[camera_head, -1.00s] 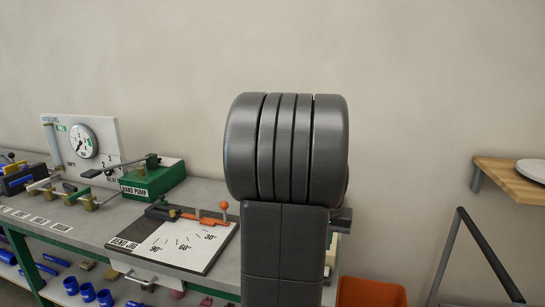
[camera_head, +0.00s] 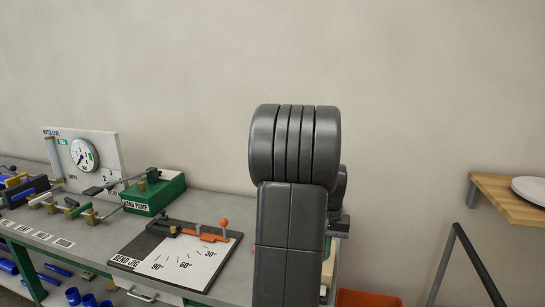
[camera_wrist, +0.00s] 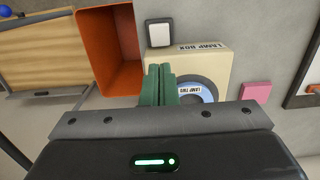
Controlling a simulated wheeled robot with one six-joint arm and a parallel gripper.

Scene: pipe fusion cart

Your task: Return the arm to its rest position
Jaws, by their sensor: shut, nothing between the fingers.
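My arm's dark grey links (camera_head: 292,215) stand upright in the middle of the head view, in front of the bench's right end. They hide my gripper there. In the wrist view my gripper (camera_wrist: 159,72) shows as two green fingers pressed together, with nothing between them. The fingertips overlap the view of a cream box (camera_wrist: 212,66) marked as a lamp box, with a round blue-centred disc (camera_wrist: 197,91) beside the fingers. Whether the fingers touch the box I cannot tell.
The bench holds a bend jig board (camera_head: 200,262), a green hand pump (camera_head: 152,194) and a gauge panel (camera_head: 105,150). An orange bin (camera_head: 368,299) is low right of my arm; the wrist view shows an orange bin (camera_wrist: 108,58). A wooden shelf (camera_head: 490,187) is at right.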

